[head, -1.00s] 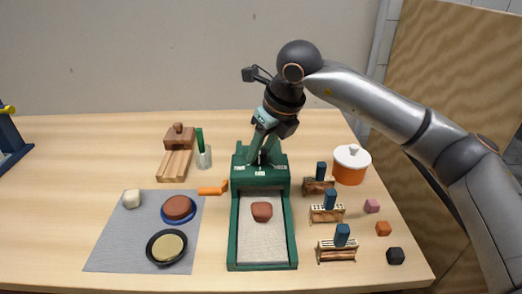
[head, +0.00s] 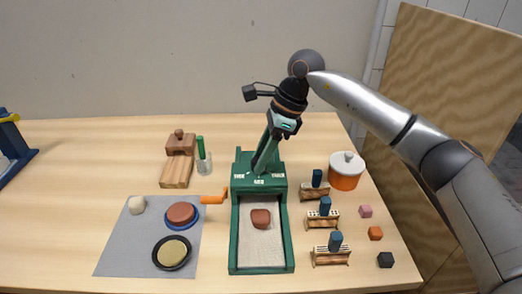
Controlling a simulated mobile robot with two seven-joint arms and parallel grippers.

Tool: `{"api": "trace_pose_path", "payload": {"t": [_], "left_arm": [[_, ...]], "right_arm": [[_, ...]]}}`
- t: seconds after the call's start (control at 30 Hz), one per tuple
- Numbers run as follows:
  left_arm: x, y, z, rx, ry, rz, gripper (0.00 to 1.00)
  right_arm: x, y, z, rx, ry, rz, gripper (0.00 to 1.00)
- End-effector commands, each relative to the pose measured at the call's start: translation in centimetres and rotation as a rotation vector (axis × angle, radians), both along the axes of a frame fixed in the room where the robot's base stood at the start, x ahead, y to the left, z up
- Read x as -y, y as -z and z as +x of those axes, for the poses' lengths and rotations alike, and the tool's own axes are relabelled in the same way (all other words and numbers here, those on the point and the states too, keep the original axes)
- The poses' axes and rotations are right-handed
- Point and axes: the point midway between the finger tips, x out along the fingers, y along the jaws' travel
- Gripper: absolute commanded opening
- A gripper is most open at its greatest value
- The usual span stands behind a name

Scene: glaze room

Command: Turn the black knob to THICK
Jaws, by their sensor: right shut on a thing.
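The green slab-roller-like machine (head: 234,228) stands at the front middle. Its raised head block (head: 262,187) carries three small white labels: one left, one in the middle that looks like MID, and one right that looks like THICK. My right gripper (head: 263,164) reaches down from the upper right, its fingers slanting down and left onto the top of this block. It is shut on the black knob, which the fingers hide. I cannot tell which label the knob points to. My left gripper is not in view.
A reddish clay lump (head: 261,218) lies on the machine's bed. An orange handle (head: 213,199) sticks out left. A grey mat (head: 119,250) with dishes lies left.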

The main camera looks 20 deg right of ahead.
Motion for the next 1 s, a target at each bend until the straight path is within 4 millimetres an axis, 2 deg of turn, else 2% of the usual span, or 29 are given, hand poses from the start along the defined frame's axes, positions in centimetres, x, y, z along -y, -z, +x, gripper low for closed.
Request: {"api": "trace_pose_path", "payload": {"t": [0.4,0.93,0.97,1.0], "left_arm": [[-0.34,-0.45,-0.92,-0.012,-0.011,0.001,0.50],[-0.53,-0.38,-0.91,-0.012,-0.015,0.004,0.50],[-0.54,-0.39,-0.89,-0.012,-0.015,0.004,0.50],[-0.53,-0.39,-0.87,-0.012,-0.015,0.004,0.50]], "right_arm": [[0.04,-0.09,0.15,0.001,-0.185,-0.001,0.00],[0.04,0.00,0.14,0.002,-0.210,-0.002,0.00],[0.04,0.00,0.14,0.002,-0.210,-0.003,0.43],[0.04,0.00,0.14,0.002,-0.209,-0.003,0.47]]}}
